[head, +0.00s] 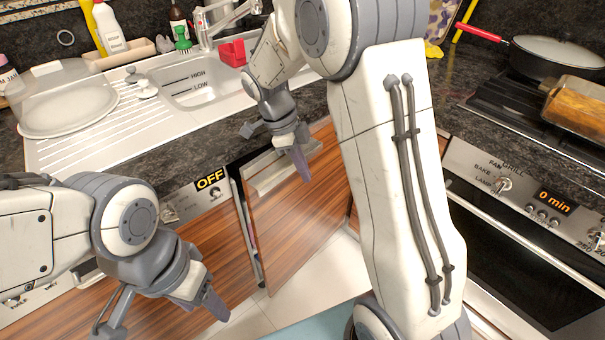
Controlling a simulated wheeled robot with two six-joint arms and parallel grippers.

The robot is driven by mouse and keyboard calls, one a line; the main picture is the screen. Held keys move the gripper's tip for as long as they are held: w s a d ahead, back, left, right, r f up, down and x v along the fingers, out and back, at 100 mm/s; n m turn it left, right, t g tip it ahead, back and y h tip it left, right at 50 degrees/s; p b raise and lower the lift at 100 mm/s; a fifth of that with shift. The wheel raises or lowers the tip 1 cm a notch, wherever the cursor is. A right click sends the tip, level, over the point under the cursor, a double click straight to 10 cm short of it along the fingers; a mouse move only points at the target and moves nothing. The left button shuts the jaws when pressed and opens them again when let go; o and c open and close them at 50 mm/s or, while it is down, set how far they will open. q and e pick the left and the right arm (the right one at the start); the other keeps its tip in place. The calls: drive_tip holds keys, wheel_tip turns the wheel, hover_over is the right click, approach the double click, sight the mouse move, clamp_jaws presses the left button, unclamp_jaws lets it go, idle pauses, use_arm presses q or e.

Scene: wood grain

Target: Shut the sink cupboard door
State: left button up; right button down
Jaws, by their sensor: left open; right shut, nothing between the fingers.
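The sink cupboard door (308,215) is a striped wood panel below the counter, in the middle of the head view. It stands ajar, with a dark gap (243,215) along its left side. A pale metal handle strip (268,178) runs near its top. My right gripper (302,168) is shut and empty, with its fingertips at the top of the door by the handle strip; whether they touch it I cannot tell. My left gripper (165,316) is open and empty at the lower left, in front of the wood front left of the gap. My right arm hides the area right of the door.
The oven (520,250) stands at the right, under a hob with a pan (555,55). Floor tiles (310,285) below the door look clear.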

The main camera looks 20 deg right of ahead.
drive_tip(key=shift+d, duration=0.1)
idle(0.4)
